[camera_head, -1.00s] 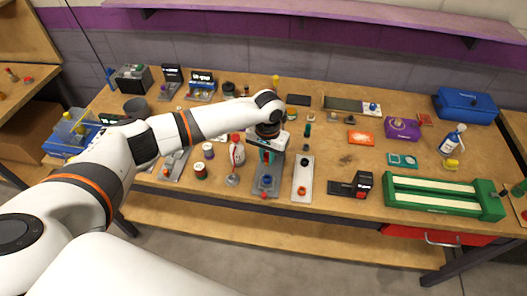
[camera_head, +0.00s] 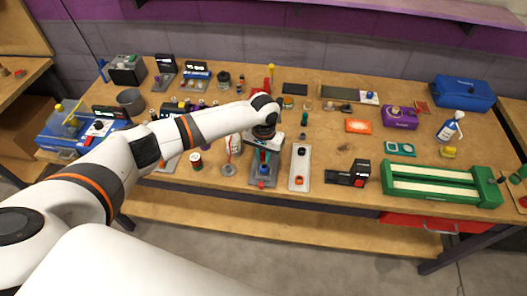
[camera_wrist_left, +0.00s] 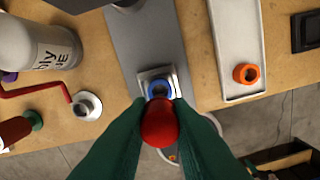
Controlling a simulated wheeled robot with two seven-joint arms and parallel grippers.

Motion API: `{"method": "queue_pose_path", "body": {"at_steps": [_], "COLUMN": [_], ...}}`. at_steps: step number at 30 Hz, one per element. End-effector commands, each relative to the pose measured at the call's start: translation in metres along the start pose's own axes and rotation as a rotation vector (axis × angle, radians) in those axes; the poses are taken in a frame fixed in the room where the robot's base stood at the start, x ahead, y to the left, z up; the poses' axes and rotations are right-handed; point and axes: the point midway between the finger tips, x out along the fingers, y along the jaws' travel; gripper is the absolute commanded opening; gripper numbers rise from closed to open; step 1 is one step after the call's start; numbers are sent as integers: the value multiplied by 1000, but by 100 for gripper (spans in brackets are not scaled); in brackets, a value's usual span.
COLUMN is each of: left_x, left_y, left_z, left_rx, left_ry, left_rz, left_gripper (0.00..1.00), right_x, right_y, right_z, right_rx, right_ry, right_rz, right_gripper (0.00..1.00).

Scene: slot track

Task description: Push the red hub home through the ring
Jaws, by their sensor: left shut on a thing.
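My left gripper (camera_wrist_left: 158,130) is shut on the red hub (camera_wrist_left: 160,124), a rounded red piece between its green fingers in the left wrist view. The blue ring (camera_wrist_left: 158,88) sits on a small pale block on a grey track plate (camera_wrist_left: 152,40). In that view the hub lies just below the ring and overlaps its lower edge. I cannot tell whether they touch or whether the hub has entered the ring. My right gripper is not in view.
A white plate with an orange ring (camera_wrist_left: 246,74) lies just right of the grey plate. A white bottle (camera_wrist_left: 38,43) and a round-based red-handled item (camera_wrist_left: 87,106) stand to the left. A green fixture (camera_head: 440,183) is farther right.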

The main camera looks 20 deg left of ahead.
Motion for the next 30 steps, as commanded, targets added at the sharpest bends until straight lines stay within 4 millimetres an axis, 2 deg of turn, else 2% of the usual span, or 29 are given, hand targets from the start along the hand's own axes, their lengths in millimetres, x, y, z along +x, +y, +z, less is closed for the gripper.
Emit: {"method": "queue_pose_path", "body": {"at_steps": [5,21,30], "left_x": [8,8,7], "left_y": [0,0,0], "left_z": [0,0,0], "left_rx": [0,0,1], "left_ry": [0,0,0], "left_rz": [0,1,1], "left_gripper": [0,0,0], "right_x": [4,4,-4], "right_y": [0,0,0], "right_z": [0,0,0], "right_rx": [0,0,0], "right_ry": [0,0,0], "right_rz": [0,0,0], "right_gripper": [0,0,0]}}
